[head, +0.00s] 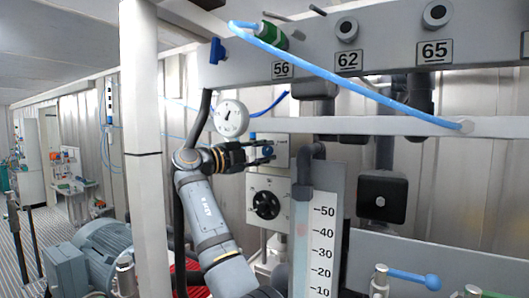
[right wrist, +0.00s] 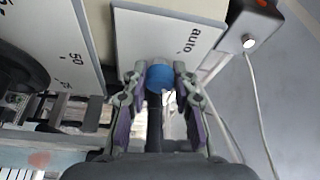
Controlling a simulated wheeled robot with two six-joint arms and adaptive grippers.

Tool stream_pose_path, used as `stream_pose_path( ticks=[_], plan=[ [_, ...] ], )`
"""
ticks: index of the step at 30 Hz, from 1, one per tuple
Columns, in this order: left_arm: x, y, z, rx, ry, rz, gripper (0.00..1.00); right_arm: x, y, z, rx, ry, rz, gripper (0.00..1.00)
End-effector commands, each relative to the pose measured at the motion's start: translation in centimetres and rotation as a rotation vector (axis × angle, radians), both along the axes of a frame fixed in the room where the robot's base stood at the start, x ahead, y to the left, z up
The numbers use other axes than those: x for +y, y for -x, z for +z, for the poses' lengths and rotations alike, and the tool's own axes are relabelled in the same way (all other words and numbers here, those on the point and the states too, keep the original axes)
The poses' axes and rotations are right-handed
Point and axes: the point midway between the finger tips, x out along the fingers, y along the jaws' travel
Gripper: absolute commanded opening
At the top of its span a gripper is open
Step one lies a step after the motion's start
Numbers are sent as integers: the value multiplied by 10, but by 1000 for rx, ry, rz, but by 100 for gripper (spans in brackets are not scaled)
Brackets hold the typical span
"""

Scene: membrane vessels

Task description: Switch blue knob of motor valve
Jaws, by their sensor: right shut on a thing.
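The blue knob (right wrist: 160,78) sits on a pale panel marked "auto" (right wrist: 190,40) in the right wrist view. My right gripper (right wrist: 160,82) has its two fingers on either side of the knob and is shut on it. In the head view my right gripper (head: 268,152) reaches from the left to the pale motor valve box (head: 281,140). The fingers partly cover the knob there. The exact turn of the knob is hard to tell. My left gripper is not in view.
Below the box is a panel with a black round dial (head: 266,204). A pressure gauge (head: 231,118) hangs just above my right wrist. A white post (head: 142,150) stands left of my arm. A blue hose (head: 345,80) crosses above, and a scale board (head: 321,240) stands at lower right.

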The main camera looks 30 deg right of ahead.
Motion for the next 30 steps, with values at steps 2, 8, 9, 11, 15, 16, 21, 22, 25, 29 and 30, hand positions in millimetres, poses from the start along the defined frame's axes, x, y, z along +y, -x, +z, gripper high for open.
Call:
stream_pose_path(
  ticks=[2, 8, 9, 11, 15, 16, 21, 22, 25, 29, 30],
  plan=[
    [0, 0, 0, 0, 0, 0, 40, 0, 0, -2, 2, -4, -1, 0],
    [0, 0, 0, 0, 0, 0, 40, 0, 0, -2, 2, -3, -1, 42],
    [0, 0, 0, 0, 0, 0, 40, 0, 0, -2, 2, -3, -1, 47],
    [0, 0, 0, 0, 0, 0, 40, 0, 0, -2, 2, -3, -1, 50],
    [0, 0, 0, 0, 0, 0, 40, 0, 0, -1, 2, -2, -1, 50],
    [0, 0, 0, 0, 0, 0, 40, 0, 0, -1, 2, -2, -1, 50],
    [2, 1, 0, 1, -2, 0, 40, 0, 0, -1, 2, -1, -1, 50],
    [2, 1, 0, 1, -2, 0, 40, 0, 0, -1, 2, -1, -1, 50],
    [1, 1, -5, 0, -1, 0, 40, 0, 0, -3, 21, 11, -1, 50],
    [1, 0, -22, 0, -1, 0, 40, 0, 0, -9, 125, 72, -1, 50],
    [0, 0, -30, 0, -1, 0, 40, 0, 0, -11, 175, 104, -1, 50]
  ],
)
